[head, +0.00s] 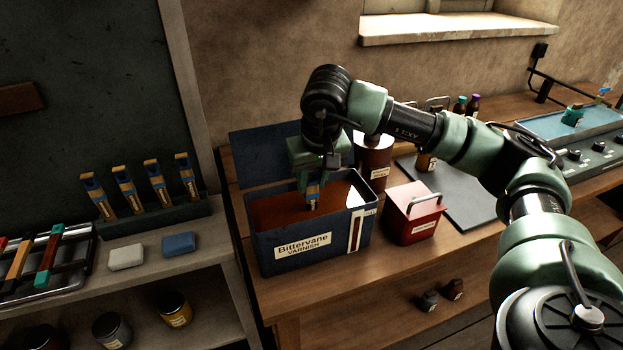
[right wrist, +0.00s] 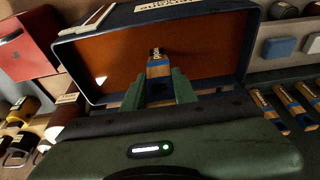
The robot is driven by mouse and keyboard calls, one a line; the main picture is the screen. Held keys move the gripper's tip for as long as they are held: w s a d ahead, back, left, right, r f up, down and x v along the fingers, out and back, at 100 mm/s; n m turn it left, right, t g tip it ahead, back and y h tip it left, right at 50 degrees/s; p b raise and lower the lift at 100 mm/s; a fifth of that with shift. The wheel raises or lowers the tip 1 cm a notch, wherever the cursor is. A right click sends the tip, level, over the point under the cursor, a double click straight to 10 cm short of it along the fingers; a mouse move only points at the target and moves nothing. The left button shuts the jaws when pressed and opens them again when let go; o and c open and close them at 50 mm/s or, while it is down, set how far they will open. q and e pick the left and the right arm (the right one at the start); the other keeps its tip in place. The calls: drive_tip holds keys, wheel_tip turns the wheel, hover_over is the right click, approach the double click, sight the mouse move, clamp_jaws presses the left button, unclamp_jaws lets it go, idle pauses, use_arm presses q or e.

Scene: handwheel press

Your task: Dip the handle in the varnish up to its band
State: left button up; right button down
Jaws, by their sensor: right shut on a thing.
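The varnish tank (head: 310,262) is an open dark blue box labelled "Bittervane VARNISH", with brown-orange varnish (head: 275,217) inside. It also shows in the right wrist view (right wrist: 245,45). My right gripper (head: 313,180) points down into the tank's opening, shut on a wooden handle (head: 312,199) with a blue band and a pale label. In the right wrist view, the handle (right wrist: 158,68) sticks out between the green fingers (right wrist: 160,92) against the varnish. I cannot tell whether its lower end touches the varnish. My left gripper is not in view.
A rack (head: 150,222) at left holds several similar handles. A red box (head: 413,215) stands close right of the tank, with a brown canister (head: 372,165) behind it. The tank's raised lid (head: 262,155) is behind. A grey mat (head: 462,190) has free room.

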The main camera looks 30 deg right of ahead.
drive_tip(key=shift+f+b, duration=1.45)
drive_tip(key=shift+f, duration=0.7)
drive_tip(key=shift+r+p, duration=4.95)
drive_tip(key=shift+r, duration=2.6)
